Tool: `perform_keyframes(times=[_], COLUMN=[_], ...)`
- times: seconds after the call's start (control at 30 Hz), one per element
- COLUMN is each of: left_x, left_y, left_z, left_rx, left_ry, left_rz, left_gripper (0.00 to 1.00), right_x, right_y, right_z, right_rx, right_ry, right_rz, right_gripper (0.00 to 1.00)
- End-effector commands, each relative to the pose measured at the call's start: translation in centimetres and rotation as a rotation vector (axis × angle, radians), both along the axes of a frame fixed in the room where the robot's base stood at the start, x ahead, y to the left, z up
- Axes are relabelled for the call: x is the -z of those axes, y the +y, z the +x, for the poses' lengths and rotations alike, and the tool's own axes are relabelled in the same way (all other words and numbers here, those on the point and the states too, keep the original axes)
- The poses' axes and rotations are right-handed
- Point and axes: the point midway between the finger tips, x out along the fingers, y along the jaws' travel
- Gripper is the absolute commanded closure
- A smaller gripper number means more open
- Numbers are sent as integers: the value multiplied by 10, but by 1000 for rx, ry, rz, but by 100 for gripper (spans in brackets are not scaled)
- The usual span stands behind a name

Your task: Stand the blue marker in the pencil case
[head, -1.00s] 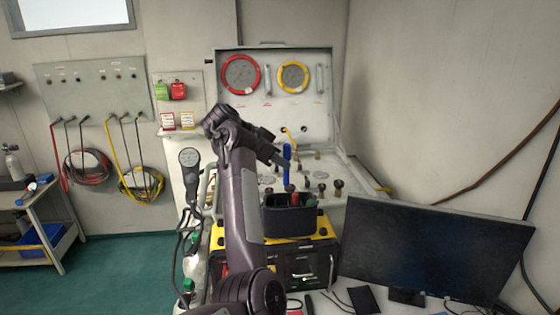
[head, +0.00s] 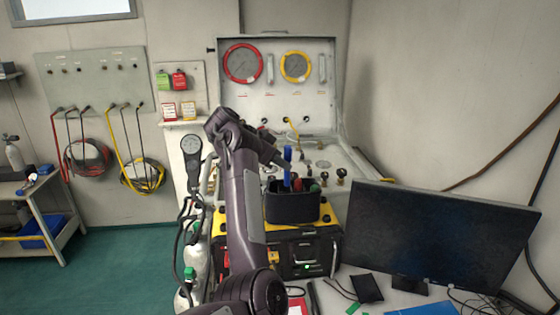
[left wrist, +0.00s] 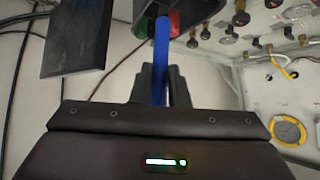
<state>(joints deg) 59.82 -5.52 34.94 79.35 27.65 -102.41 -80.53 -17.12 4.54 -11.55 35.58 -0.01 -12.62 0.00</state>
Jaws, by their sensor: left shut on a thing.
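The blue marker (head: 287,154) is upright in my left gripper (head: 281,161), which is shut on its upper part. The dark pencil case (head: 291,210) stands on the yellow-topped box. The marker's lower end is at the case's opening, among other coloured pens; how deep it reaches is hidden. In the left wrist view the blue marker (left wrist: 160,62) runs from between the fingers (left wrist: 160,88) up the picture to the case (left wrist: 203,25), beside a red and a green pen. My right gripper is not in view.
A black monitor (head: 435,240) stands close at the right. The open panel with knobs and gauges (head: 280,72) is behind the case. A hand-held gauge (head: 192,148) stands left of my arm. Small items lie on the desk in front of the box.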

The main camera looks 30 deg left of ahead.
Motion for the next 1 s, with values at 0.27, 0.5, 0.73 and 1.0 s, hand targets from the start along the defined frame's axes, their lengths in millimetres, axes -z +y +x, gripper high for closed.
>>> perform_keyframes(times=[0.27,0.5,0.73,1.0], left_x=[1,5,4,7], left_y=[0,0,0,0], left_z=[0,0,0,0], left_rx=[0,0,0,0], left_ry=[0,0,0,0], left_rz=[0,0,0,0], left_gripper=[100,100,100,100], right_x=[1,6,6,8], right_y=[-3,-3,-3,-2], right_z=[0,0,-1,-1], right_rx=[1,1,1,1], right_ry=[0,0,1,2], right_rz=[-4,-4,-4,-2], right_gripper=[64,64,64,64])
